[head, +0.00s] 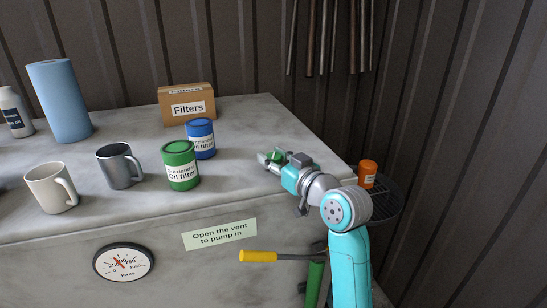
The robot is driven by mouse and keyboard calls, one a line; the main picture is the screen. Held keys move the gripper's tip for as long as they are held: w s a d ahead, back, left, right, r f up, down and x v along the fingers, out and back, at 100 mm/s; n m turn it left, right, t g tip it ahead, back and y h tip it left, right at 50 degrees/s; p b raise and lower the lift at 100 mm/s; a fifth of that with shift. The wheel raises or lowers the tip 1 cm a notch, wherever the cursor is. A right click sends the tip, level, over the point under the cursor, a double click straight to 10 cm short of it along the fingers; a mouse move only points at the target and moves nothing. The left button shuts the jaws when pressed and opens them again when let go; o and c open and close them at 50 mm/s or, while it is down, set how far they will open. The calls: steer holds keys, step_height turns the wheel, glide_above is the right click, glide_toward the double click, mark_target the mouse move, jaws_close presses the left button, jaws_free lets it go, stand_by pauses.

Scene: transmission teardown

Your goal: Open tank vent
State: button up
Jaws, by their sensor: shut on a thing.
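A small green cap or knob (275,155), which looks like the tank vent, is at the right part of the grey tank top (255,118). My gripper (271,158) comes in from the right, low over the tank top, with its fingers around the green piece. It is shut on it. The fingers hide part of the piece, and I cannot tell how far it is turned or whether it is lifted. A label (219,234) on the tank's front reads "Open the vent to pump in".
A green oil filter can (180,170) and a blue one (201,140) stand left of my gripper. Mugs, a blue paper roll (60,100) and a Filters box (187,108) are further left and back. An orange container (367,173) stands right. A yellow-handled lever (258,256) is below.

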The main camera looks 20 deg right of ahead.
steer(key=shift+n+g+y, duration=0.9)
steer(key=shift+n+y, duration=0.4)
steer(key=shift+y, duration=0.5)
steer(key=o, duration=1.1)
steer(key=shift+o, duration=0.2)
steer(key=shift+d, duration=0.1)
steer(key=v, duration=1.2)
